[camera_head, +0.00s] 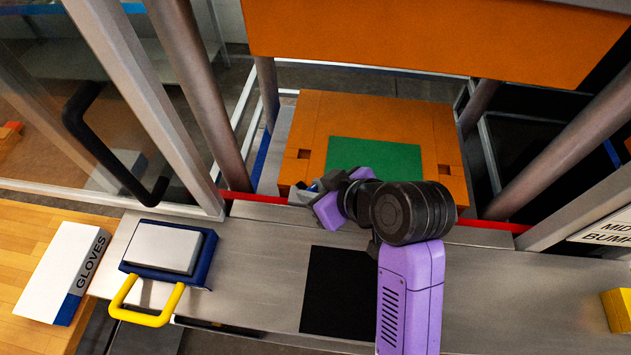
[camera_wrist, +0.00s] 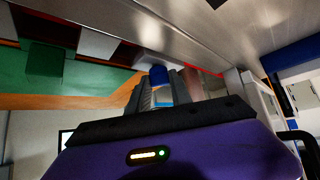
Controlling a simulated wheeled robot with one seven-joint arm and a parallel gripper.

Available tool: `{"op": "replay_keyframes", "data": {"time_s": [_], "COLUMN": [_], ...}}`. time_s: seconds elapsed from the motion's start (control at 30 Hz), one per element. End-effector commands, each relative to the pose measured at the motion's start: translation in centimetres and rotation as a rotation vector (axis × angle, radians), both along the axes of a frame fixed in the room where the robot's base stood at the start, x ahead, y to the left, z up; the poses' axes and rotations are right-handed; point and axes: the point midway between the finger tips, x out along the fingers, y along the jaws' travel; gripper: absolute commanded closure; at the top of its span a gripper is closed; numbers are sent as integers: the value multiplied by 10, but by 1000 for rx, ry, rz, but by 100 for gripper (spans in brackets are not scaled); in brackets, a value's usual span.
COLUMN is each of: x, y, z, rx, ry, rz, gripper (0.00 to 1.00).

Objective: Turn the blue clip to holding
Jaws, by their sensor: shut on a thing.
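The blue clip (camera_head: 313,188) is a small blue piece at the front edge of the orange block (camera_head: 380,115), left of the green square (camera_head: 375,160). In the wrist view, the blue clip (camera_wrist: 158,75) shows between the fingertips. My gripper (camera_head: 318,190) reaches in from the right, and its grey fingers are shut on the clip. My gripper also shows in the wrist view (camera_wrist: 160,92). The fingers hide most of the clip, so its turn position cannot be told.
A red strip (camera_head: 265,211) runs along the metal ledge. A second orange block (camera_head: 430,35) hangs above. Metal posts stand on both sides. A glass door with a black handle (camera_head: 100,140) is at left. A yellow-handled blue box (camera_head: 170,250) and gloves box (camera_head: 65,272) lie front left.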

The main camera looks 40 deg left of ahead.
Motion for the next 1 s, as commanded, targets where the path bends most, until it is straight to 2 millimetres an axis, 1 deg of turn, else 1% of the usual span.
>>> {"op": "replay_keyframes", "data": {"time_s": [0.07,0.6,0.8,1.0], "x": [-3,-7,-8,-8], "y": [0,4,5,5], "z": [2,1,1,0], "rx": [0,0,-1,-1], "ry": [-1,-3,-2,-1], "rz": [-70,-567,-714,-815], "gripper": [100,100,100,100]}}
